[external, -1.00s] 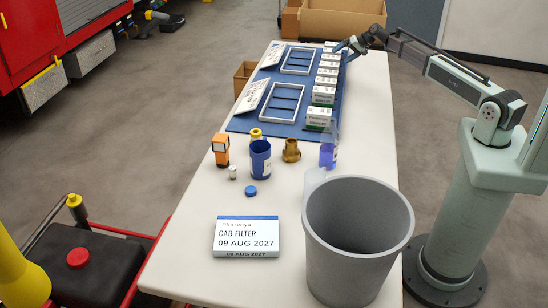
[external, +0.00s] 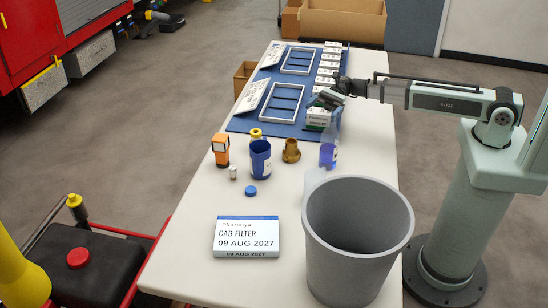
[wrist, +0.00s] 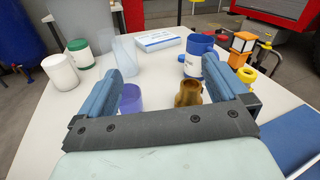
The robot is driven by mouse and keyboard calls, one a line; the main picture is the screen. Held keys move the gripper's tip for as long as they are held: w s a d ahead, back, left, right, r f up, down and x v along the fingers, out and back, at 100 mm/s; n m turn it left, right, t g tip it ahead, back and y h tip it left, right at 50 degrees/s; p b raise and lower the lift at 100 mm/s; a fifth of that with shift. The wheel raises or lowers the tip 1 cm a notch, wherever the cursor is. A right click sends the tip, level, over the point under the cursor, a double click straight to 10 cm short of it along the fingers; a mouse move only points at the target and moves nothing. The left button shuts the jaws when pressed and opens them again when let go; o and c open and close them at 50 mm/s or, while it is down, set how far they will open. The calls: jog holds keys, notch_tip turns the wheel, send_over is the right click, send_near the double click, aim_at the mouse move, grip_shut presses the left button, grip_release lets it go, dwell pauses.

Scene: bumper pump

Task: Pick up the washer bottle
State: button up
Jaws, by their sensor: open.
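The clear bottle with blue-violet liquid (external: 328,153), which I take to be the washer bottle, stands upright on the table to the right of a brass fitting (external: 291,151). In the wrist view its violet lower part (wrist: 130,100) shows just inside my left finger, and its clear upper part is hard to make out. My gripper (external: 325,98) is open and empty, above and behind the bottle near the row of boxes. In the wrist view the gripper (wrist: 163,76) has its fingers wide apart, with the brass fitting (wrist: 189,93) near the right finger.
A grey bin (external: 345,250) stands at the front right, beside a clear jug (external: 313,181). A blue labelled container (external: 260,160), orange device (external: 220,150) and blue cap (external: 251,190) stand left. The wrist view shows a green-lidded jar (wrist: 79,54) and white cylinder (wrist: 60,72).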

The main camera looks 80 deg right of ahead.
jog(key=s+a+g, duration=0.1)
jog(key=a, duration=0.1)
jog(key=s+a+g, duration=0.1)
jog(key=s+a, duration=0.1)
jog(key=a, duration=0.1)
jog(key=s+a+g+y, duration=0.1)
jog(key=a, duration=0.2)
jog(key=shift+s+f, duration=0.15)
jog(key=shift+s, duration=0.1)
send_near(327, 147)
jog(key=shift+a, duration=1.8)
jog(key=shift+w+a+f, duration=0.1)
jog(key=shift+w+a, duration=0.1)
jog(key=shift+a, duration=0.65)
jog(key=shift+w+a+f, duration=0.1)
jog(key=shift+w+a, duration=0.1)
jog(key=shift+a, duration=0.6)
jog(key=shift+w+a+f, duration=0.15)
jog(key=shift+w+a, duration=0.1)
jog(key=shift+a, duration=0.6)
jog(key=c, duration=1.3)
jog(key=shift+r, duration=0.2)
